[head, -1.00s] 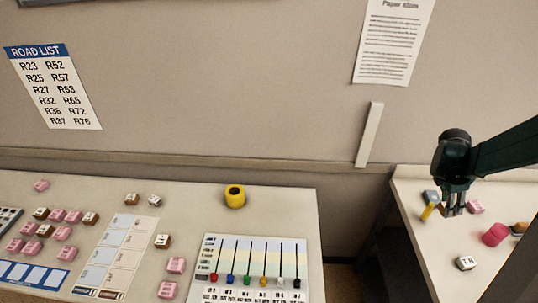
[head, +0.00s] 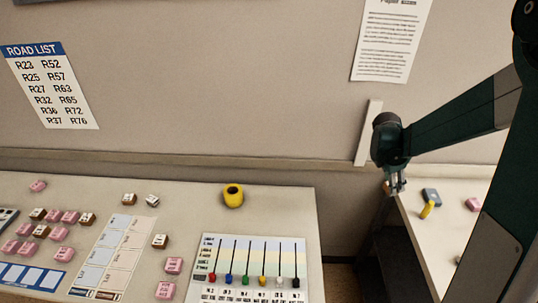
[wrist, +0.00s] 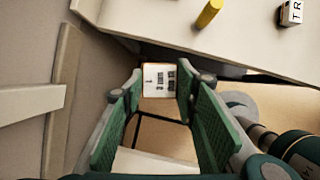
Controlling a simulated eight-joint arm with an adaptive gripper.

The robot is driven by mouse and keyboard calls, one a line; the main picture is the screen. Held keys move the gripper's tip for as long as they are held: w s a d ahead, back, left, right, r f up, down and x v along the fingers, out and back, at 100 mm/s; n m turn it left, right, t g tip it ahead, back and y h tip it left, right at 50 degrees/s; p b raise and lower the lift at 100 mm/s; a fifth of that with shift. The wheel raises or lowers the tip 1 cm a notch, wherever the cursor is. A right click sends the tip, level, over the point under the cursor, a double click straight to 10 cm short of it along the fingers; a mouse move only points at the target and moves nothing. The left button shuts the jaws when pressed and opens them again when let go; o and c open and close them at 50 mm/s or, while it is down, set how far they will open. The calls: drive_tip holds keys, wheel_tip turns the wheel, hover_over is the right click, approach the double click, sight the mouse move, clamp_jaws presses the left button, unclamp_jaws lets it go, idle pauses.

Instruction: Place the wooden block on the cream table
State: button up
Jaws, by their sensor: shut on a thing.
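My gripper (head: 397,187) is shut on a small block (wrist: 160,80), seen between its fingertips in the wrist view. The block has a white face with dark print and a thin orange-brown rim; in the head view only a small brown bit of it shows (head: 387,187). My gripper holds it in the air near the left edge of the right-hand table, with the floor below in the wrist view. Two pale cream tables are in view: a left one (head: 285,205) and a right one (head: 425,245). Which is meant, I cannot tell.
A blue item (head: 431,196) and yellow cylinder (head: 427,210) lie on the right table. A gap separates the tables.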

drive_tip(key=w+a+f+n+t+b, duration=0.1)
drive_tip(key=w+a, duration=0.2)
drive_tip(key=a, duration=0.9)
drive_tip(key=w+a+f+n+b, duration=0.1)
drive_tip(key=w+a+n, duration=0.1)
drive_tip(key=a, duration=1)
drive_tip(key=s+a+f+n+y+b, duration=0.1)
drive_tip(key=s+a, duration=0.1)
drive_tip(key=a, duration=1.1)
drive_tip(key=s+a+f+n+b, duration=0.1)
drive_tip(key=a+f+n, duration=0.1)
drive_tip(key=a, duration=1.2)
drive_tip(key=s+a+f+n+b, duration=0.1)
drive_tip(key=s+a, duration=0.8)
drive_tip(key=a, duration=0.4)
drive_tip(key=s+a+f+n+t+y+b, duration=0.1)
drive_tip(key=s+a+n, duration=0.1)
drive_tip(key=s+a, duration=0.8)
drive_tip(key=s+a+f+n+t+b, duration=0.1)
drive_tip(key=s+a+f+n, duration=0.1)
drive_tip(key=s+a, duration=0.7)
drive_tip(key=a, duration=0.7)
drive_tip(key=shift+s+a+y, duration=0.3)
approach(155, 262)
drive_tip(key=shift+w+d+f+b, duration=0.3)
drive_tip(key=shift+w+d+b, duration=0.15)
drive_tip(key=shift+w, duration=0.4)
drive_tip(key=shift+f+b, duration=0.3)
drive_tip(key=shift+f, duration=1.55)
drive_tip(key=shift+f, duration=0.15)
